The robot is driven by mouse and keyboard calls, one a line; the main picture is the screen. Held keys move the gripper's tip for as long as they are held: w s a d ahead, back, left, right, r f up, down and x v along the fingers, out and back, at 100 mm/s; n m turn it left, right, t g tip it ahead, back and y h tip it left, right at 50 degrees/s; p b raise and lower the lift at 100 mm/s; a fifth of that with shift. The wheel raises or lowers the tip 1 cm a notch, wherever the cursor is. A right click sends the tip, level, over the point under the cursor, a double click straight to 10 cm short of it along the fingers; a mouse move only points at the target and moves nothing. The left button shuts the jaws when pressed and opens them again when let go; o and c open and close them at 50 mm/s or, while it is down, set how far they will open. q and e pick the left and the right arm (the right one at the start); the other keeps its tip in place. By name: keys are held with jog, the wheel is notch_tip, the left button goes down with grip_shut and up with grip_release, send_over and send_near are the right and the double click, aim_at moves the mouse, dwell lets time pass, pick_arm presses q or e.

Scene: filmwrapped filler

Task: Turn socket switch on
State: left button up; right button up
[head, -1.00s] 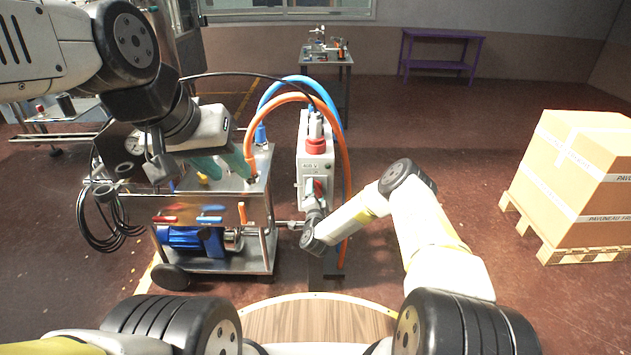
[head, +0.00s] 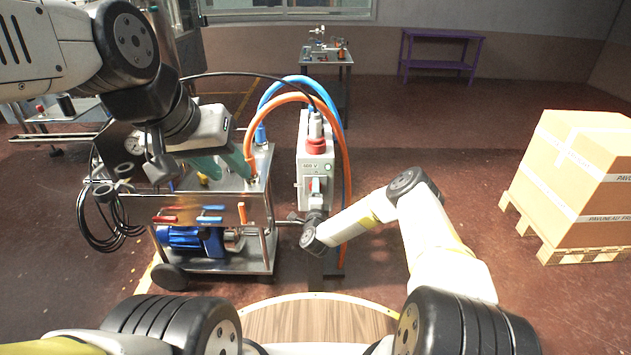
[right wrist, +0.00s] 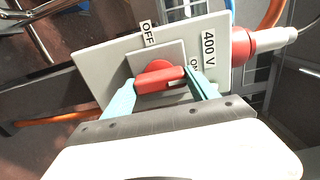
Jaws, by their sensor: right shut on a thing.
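The grey socket box (head: 316,158) stands upright in the head view, with a red plug connector (head: 315,145) on top. The right wrist view shows its grey face (right wrist: 105,62), a "400 V" label, an "OFF" label (right wrist: 148,33) and a partly hidden "ON" label (right wrist: 194,66). The red switch handle (right wrist: 160,77) lies lengthwise toward the "ON" label. My right gripper (right wrist: 163,88) is shut on this handle, one teal finger at each end. In the head view my left gripper (head: 222,166) hangs over the metal cart, its teal fingers apart and empty.
The metal cart (head: 262,165) with a blue pump (head: 190,240) stands left of the socket box. Orange (head: 345,165) and blue hoses arch over beside it. A boxed pallet (head: 575,180) stands at right. The floor between is clear.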

jog(key=shift+f, duration=0.1)
jog(key=o, duration=1.4)
jog(key=shift+c, duration=0.2)
jog(key=shift+s, duration=0.15)
jog(key=s, duration=0.7)
jog(key=shift+s, duration=0.3)
jog(key=shift+s, duration=0.1)
